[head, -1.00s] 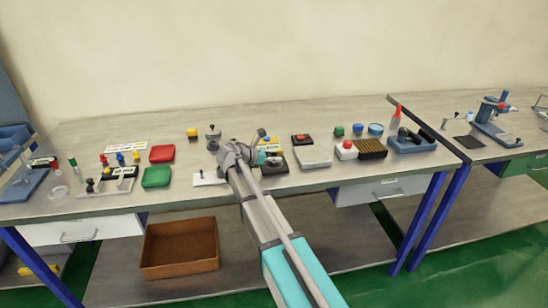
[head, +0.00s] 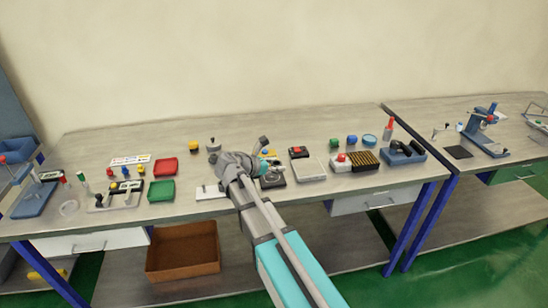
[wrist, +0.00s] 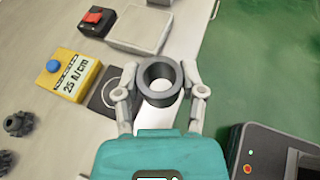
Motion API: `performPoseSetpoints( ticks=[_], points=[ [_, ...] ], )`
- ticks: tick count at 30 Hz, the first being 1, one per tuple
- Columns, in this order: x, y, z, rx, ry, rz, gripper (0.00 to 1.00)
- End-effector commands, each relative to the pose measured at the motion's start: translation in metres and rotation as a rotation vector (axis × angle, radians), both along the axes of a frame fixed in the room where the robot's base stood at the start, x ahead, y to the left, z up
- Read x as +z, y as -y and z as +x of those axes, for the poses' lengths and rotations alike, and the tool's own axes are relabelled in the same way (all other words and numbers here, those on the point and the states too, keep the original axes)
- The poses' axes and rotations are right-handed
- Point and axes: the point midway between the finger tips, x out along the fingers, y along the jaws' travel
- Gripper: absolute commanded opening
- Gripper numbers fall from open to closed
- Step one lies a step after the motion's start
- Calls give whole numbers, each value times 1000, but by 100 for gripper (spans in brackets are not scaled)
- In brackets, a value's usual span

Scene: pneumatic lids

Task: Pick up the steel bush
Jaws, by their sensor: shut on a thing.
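The steel bush (wrist: 160,99) is a short, dark grey, thick-walled ring with an open bore. In the wrist view it sits between the two fingers of my gripper (wrist: 160,80), which are shut on its outer sides. A pale surface shows just below the bush; I cannot tell how far it is above the bench. In the head view my gripper (head: 266,163) is over the middle of the bench, and my own arm hides most of it; I cannot make out the bush there.
In the wrist view a yellow box with a blue button (wrist: 78,75), a dark plate (wrist: 104,99) and a pale box (wrist: 140,30) lie close by. A dark grey device (wrist: 275,150) is at lower right. In the head view, red (head: 166,167) and green (head: 161,191) trays lie to the left.

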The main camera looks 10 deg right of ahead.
Motion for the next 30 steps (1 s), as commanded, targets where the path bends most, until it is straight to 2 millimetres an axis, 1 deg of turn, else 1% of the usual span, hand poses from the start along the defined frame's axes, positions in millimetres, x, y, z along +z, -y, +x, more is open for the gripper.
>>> performPoseSetpoints(
  ticks=[1, 3, 9, 15, 30],
  points=[
    [8, 1, -13, 1, 1, -1, 0],
    [12, 0, -23, 1, 1, -1, 0],
    [19, 0, -42, 0, 0, -1, 0],
    [21, 0, -48, 0, 0, -1, 0],
    [21, 0, -48, 0, 0, -1, 0]
  ],
)
